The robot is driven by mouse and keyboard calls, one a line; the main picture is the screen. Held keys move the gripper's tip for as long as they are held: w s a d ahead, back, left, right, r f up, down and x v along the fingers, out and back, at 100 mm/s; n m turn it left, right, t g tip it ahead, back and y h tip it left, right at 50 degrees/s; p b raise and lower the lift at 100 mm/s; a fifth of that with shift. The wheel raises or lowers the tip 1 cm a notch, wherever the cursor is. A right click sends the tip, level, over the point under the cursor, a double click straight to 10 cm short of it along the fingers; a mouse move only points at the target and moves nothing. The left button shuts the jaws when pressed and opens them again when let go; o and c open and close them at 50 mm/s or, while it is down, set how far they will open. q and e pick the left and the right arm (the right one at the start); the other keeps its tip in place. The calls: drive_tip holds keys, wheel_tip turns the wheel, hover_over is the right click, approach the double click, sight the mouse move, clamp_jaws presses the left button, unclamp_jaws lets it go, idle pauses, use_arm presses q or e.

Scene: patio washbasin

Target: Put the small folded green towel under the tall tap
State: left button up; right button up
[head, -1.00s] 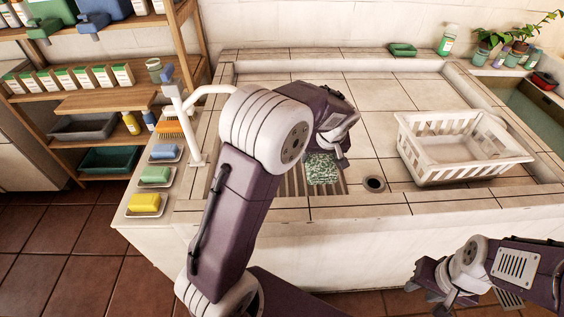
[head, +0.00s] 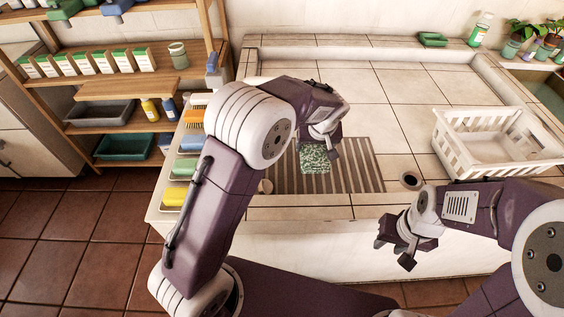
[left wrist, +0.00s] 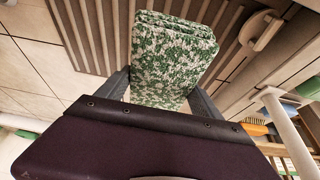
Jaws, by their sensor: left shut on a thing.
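The folded green-and-white patterned towel (head: 315,158) is over the slatted patch of the washbasin. My left gripper (head: 325,139) is shut on it; the left wrist view shows the towel (left wrist: 172,58) between the two fingers. I cannot tell whether the towel touches the slats. The tall tap is mostly hidden behind my left arm in the head view; its blue-grey top (head: 213,64) shows. A white post, apparently the tap's (left wrist: 286,122), stands at the right in the left wrist view. My right gripper (head: 400,243) is in front of the basin, its jaws unclear.
A white basket (head: 490,165) stands on the right of the tiled top, with a drain hole (head: 411,180) left of it. A green dish (head: 432,39) is on the back ledge. A wooden shelf (head: 130,88) stands at left.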

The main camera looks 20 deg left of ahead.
use_arm(q)
drive_tip(key=a+f, duration=0.2)
drive_tip(key=a, duration=0.1)
drive_tip(key=a+f, duration=0.1)
drive_tip(key=a, duration=0.2)
drive_tip(key=a+f, duration=0.2)
drive_tip(key=a, duration=0.1)
drive_tip(key=shift+w+a+f, duration=0.25)
drive_tip(key=shift+a+f, duration=0.05)
drive_tip(key=shift+f, duration=0.05)
wheel_tip(320, 180, down, 4)
drive_tip(key=shift+f+b, duration=0.1)
drive_tip(key=shift+b, duration=0.55)
drive_tip(key=o, duration=1.8)
